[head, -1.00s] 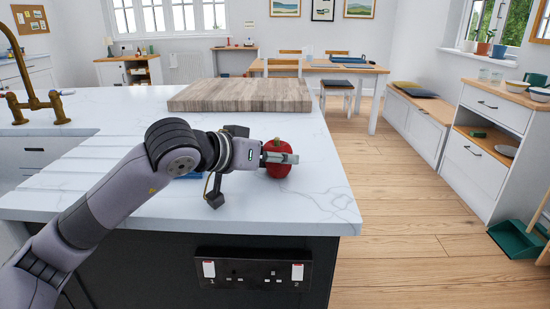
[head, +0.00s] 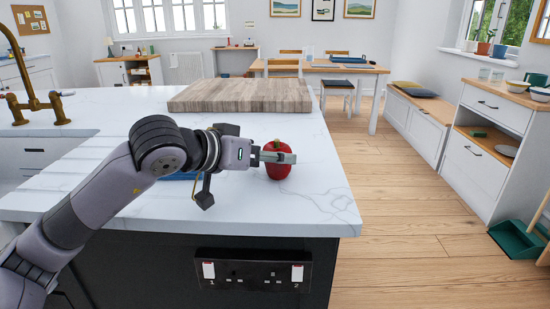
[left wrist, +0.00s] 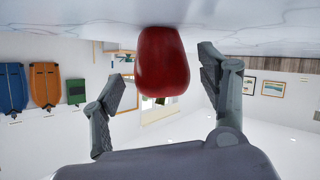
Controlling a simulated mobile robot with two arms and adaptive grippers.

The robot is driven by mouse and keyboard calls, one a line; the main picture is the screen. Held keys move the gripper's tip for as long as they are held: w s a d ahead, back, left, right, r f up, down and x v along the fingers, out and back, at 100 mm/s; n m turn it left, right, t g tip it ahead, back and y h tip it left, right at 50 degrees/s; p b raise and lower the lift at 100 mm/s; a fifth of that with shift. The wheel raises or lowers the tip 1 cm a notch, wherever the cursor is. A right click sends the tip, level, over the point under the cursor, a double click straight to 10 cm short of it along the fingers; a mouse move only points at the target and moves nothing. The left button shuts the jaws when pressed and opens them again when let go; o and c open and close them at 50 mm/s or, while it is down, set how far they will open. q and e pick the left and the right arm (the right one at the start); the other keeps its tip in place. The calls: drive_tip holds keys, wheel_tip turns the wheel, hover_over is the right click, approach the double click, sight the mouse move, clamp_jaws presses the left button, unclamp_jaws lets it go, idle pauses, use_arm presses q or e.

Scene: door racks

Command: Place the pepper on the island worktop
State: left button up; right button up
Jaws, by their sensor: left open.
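The red pepper (head: 279,172), with a dark stem, stands on the white marbled island worktop (head: 320,190) near its right front part. My left gripper (head: 276,157) is at the pepper, with a finger across its near side in the head view. In the left wrist view, the pepper (left wrist: 163,62) appears upside down against the worktop (left wrist: 60,22), between the two spread fingers of my left gripper (left wrist: 166,70). Gaps show between the pepper and both fingers. My right gripper is not in view.
A thick wooden board (head: 240,95) lies behind the pepper on the worktop. A blue item (head: 184,175) is partly hidden behind my left arm. A brass tap (head: 38,90) stands at the left. The worktop right of the pepper is clear.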

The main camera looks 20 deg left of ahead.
use_arm(q)
drive_tip(key=v, duration=1)
drive_tip(key=shift+a, duration=0.1)
